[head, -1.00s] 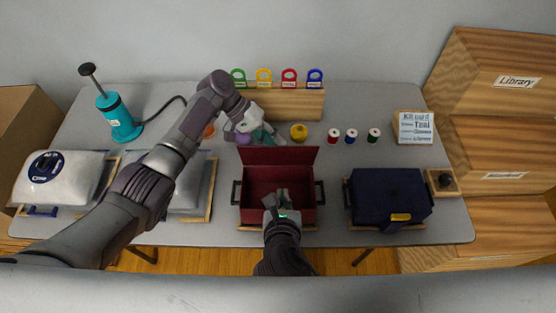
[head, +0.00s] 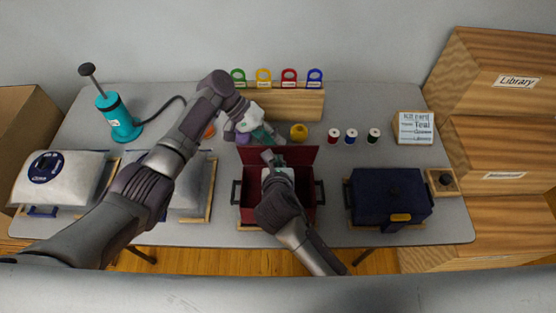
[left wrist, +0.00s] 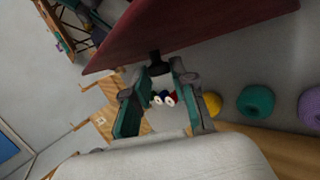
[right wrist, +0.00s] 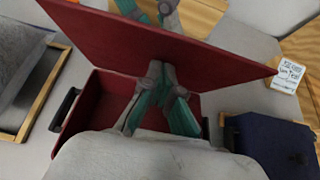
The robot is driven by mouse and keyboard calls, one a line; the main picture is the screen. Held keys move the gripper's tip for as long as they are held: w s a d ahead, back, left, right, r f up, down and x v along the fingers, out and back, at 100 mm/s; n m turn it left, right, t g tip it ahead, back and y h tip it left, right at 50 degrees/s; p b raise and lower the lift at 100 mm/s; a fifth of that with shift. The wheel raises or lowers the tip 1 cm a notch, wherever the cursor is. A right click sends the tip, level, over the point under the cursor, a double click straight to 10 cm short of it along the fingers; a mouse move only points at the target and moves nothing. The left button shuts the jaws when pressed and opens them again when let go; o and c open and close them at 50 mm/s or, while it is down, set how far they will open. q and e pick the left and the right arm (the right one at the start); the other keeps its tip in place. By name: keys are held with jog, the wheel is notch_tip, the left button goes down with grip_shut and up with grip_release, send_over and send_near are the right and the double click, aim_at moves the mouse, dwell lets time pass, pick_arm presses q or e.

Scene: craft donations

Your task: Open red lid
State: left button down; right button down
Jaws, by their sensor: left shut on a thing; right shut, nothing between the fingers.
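The red box (head: 308,200) stands mid-table, and its red lid (head: 306,155) is raised at the back, leaving the box open. My left gripper (head: 272,138) is behind the lid. In the left wrist view, my left gripper (left wrist: 158,70) is shut on a small dark piece at the edge of the red lid (left wrist: 190,30), seemingly its handle. My right gripper (head: 270,158) is above the box, in front of the lid's inner face. In the right wrist view, my right gripper (right wrist: 158,70) has its tips together, close to or against the lid (right wrist: 170,45); contact is unclear.
A dark blue box (head: 390,195) with a shut lid stands to the right. Thread spools (head: 351,136) and a yellow yarn ball (head: 299,132) are behind. A wooden rack (head: 290,104) with coloured tags stands at the back. A teal pump (head: 120,118) is at the left.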

pick_arm(q)
jog(key=shift+s+a+f, duration=0.15)
jog(key=shift+a+f, duration=0.05)
jog(key=shift+f, duration=0.15)
jog(key=shift+d, duration=0.1)
pick_arm(e)
jog(key=shift+w+d+r, duration=0.1)
jog(key=shift+w+r, duration=0.15)
jog(key=shift+w, duration=0.75)
pick_arm(q)
jog(key=c, duration=1.1)
grip_release()
jog(key=shift+o, duration=0.6)
jog(key=shift+d+r, duration=0.1)
jog(key=shift+d, duration=0.05)
jog(key=shift+r, duration=0.1)
